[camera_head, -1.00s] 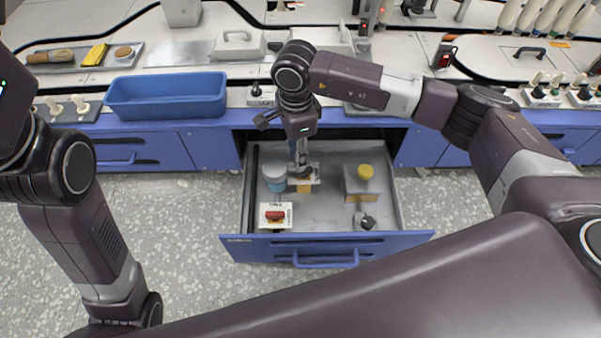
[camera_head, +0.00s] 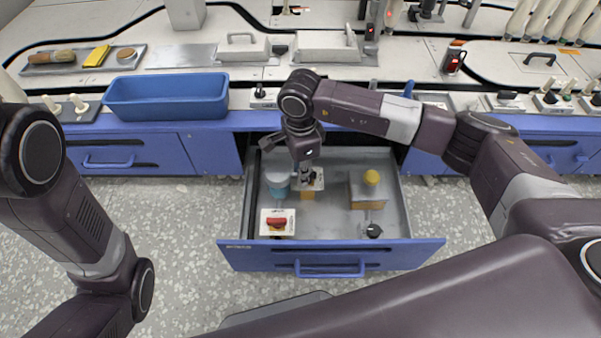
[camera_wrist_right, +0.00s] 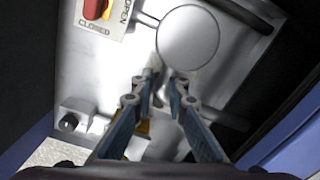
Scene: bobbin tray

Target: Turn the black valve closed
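In the right wrist view, the gripper's fingertips (camera_wrist_right: 166,80) are close together with a narrow gap. The valve is mostly hidden there, and I cannot tell whether the fingers touch it. A red valve (camera_head: 277,222) sits on a white plate at the drawer's front left; its "OPEN" and "CLOSED" labels show in the right wrist view. My left gripper is out of view.
A blue jar with a pale lid (camera_head: 277,177) stands close left of the gripper. A box with a yellow knob (camera_head: 371,177) and a black round knob (camera_head: 374,231) are to the right. A blue bin (camera_head: 168,98) sits on the counter (camera_head: 120,80).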

